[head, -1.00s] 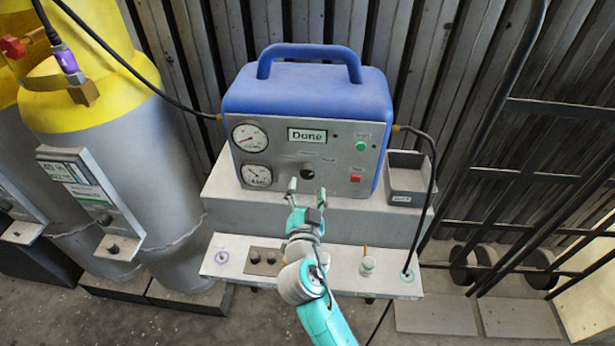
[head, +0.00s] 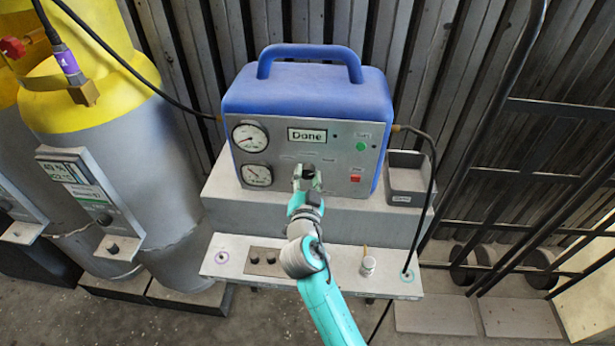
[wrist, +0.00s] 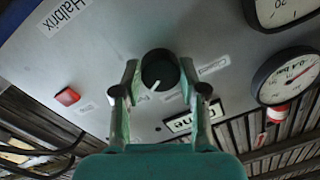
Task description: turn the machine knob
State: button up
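The machine (head: 305,115) is a blue-cased box with a grey front panel. Its black knob (head: 308,171) sits low in the middle of the panel and is partly hidden by my gripper in the head view. In the wrist view the knob (wrist: 160,70) shows a white pointer line. My gripper (head: 308,180) is at the panel, and in the wrist view its open fingers (wrist: 160,80) stand on either side of the knob. A gap shows between the knob and the fingers, most clearly on the left; whether either finger touches is unclear.
Two gauges (head: 250,138) are left of the knob. A display (head: 307,136) reads "Done". A green button (head: 361,146) and a red button (head: 355,179) are at right. A grey tray (head: 408,180) stands beside the machine. Gas cylinders (head: 120,160) stand at left. A black cable (head: 434,190) hangs at right.

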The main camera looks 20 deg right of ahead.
jog(key=shift+n, duration=0.3)
jog(key=n, duration=0.5)
jog(key=n+g, duration=0.1)
jog(key=n, duration=1.1)
jog(key=shift+r+h, duration=0.1)
jog(key=shift+h, duration=0.3)
jog(key=n, duration=0.4)
jog(key=shift+a+n+g+h, duration=0.1)
jog(key=shift+n+g+h, duration=0.2)
jog(key=shift+n, duration=0.4)
jog(key=o, duration=1.1)
jog(key=shift+o, duration=0.2)
